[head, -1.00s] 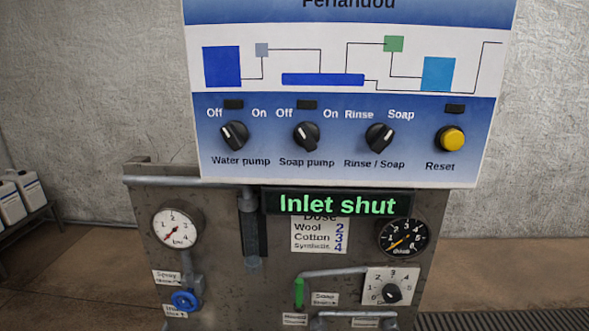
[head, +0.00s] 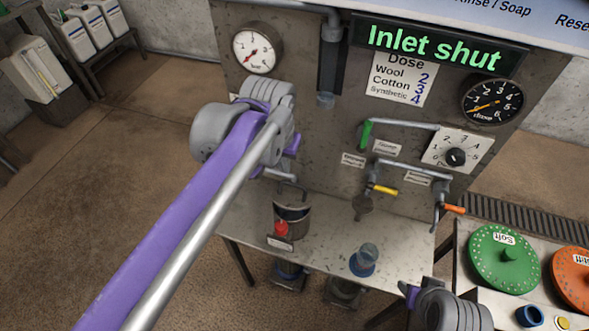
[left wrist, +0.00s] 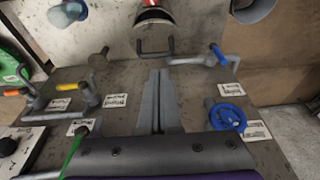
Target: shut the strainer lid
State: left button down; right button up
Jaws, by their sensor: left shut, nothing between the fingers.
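A metal, cup-shaped vessel (head: 292,222), which looks like the strainer, stands on the steel bench with a red knob (head: 281,228) at its front. Its dark upper part shows, but I cannot clearly tell the lid from the body or its angle. In the left wrist view, a round vessel with red on it (left wrist: 153,14) is cut off at the top edge, above a dark handle-shaped bracket. My left gripper (left wrist: 159,80) is shut and empty, its fingers pointing towards that vessel. In the head view the wrist hides its fingertips, up and left of the vessel.
A blue handwheel (left wrist: 228,117) and blue-handled pipe (left wrist: 217,54) are right of the left fingers. A blue-based cup (head: 364,262) stands on the bench (head: 325,252). Yellow (head: 384,190) and orange (head: 453,209) levers project from the panel. Part of my right arm shows bottom right.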

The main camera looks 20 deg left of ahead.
pick_arm(q)
jog(key=w+d+r+g, duration=0.1)
jog(key=w+r, duration=0.3)
jog(key=w, duration=0.2)
send_over(290, 198)
jog(key=w, duration=0.3)
jog(key=shift+s+f, duration=0.15)
jog(key=shift+f, duration=6.5)
jog(key=s+f+t, duration=0.1)
jog(key=s, duration=0.1)
jog(key=s+f+t+b, duration=0.1)
jog(key=t, duration=0.1)
jog(key=shift+s+f+t, duration=0.1)
jog(key=shift+s+t, duration=0.2)
jog(key=shift+s, duration=0.1)
jog(key=shift+s+f+b, duration=0.4)
jog(key=shift+s+f, duration=0.1)
jog(key=shift+s, duration=0.05)
jog(key=shift+w+r, duration=0.1)
jog(key=shift+r, duration=0.05)
